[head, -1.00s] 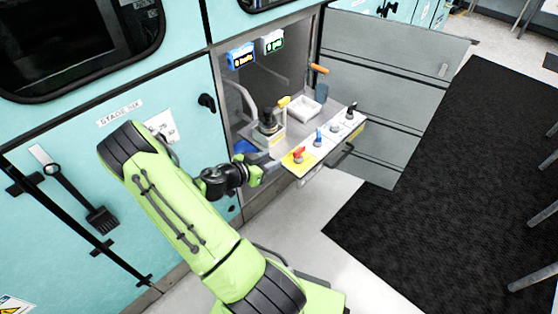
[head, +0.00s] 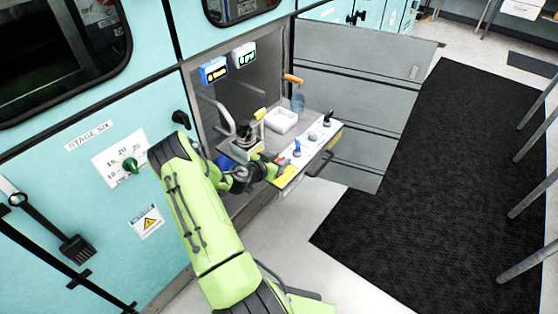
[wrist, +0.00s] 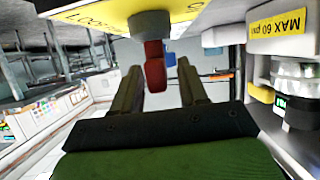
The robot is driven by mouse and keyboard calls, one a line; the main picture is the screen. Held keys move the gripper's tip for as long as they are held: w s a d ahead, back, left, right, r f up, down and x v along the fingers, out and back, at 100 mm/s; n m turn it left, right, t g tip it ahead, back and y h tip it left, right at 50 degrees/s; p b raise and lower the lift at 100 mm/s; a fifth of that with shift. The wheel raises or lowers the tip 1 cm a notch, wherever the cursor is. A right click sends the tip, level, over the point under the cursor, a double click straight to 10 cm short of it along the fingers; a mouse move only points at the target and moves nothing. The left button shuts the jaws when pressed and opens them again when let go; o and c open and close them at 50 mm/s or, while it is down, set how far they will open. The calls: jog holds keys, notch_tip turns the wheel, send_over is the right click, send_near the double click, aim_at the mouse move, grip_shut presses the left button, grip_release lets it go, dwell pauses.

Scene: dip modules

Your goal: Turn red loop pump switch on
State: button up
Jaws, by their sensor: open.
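The red switch handle (wrist: 155,68) shows in the wrist view, hanging from a dark round base (wrist: 150,22) on a yellow plate (wrist: 95,10). My gripper (wrist: 159,75) is open, with one finger on each side of the red handle in that view. I cannot tell whether either finger touches it. In the head view my gripper (head: 272,168) is at the near-left end of the switch panel, over the yellow plate (head: 287,176). The red switch is hidden there behind my gripper.
A blue switch (head: 297,148) and a black switch (head: 327,118) stand farther along the panel. A white tray (head: 283,120) sits behind them. Dark matting (head: 420,160) covers the floor to the right.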

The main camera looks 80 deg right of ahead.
grip_shut()
